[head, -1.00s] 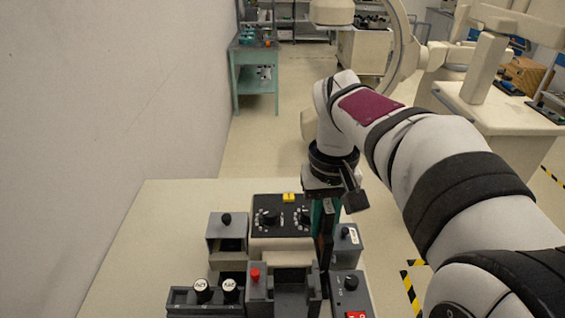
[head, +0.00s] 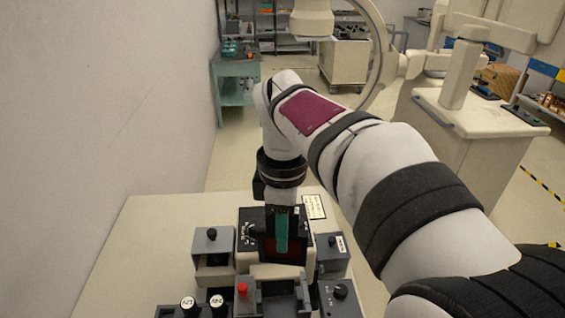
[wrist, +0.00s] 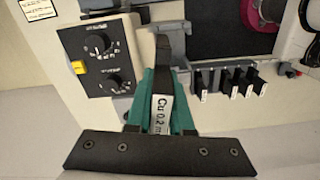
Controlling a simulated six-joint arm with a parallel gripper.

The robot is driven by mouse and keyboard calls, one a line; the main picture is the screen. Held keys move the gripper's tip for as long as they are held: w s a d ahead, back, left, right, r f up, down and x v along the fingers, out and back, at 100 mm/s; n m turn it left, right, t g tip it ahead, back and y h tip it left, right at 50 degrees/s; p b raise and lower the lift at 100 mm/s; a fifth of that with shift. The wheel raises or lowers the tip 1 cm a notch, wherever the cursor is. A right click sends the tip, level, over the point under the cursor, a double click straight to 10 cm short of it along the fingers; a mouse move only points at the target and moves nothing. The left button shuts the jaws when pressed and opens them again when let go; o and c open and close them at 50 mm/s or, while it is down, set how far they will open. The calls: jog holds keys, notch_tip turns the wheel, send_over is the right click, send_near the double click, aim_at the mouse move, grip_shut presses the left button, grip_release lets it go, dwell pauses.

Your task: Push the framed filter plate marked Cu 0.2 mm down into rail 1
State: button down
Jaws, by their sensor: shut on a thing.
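My gripper (wrist: 162,118) has teal fingers and is shut on the framed filter plate, whose white label (wrist: 161,113) reads "Cu 0.2 m", the rest being cut off. In the wrist view the plate is seen nearly edge-on, with its dark frame running up between the fingers. In the head view my gripper (head: 283,240) points down in front of the black dial box (head: 246,230), with a dark red-brown plate face (head: 298,247) behind the fingers. The plate's lower edge is hidden. I cannot tell which holder is rail 1, or whether the plate touches one.
A grey holder with a red knob (head: 242,289) stands at the front. Grey boxes with black knobs flank the dial box, at left (head: 212,240) and right (head: 331,246). Bare tabletop (head: 150,240) lies at left.

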aim_at(278, 262)
jog(key=shift+a+r+n, duration=0.15)
jog(key=shift+a+n, duration=0.35)
jog(key=shift+n, duration=0.7)
jog(key=shift+f, duration=2.9)
notch_tip(278, 262, down, 6)
dwell(0.4)
jog(key=c, duration=0.7)
grip_release()
jog(key=shift+f, duration=0.15)
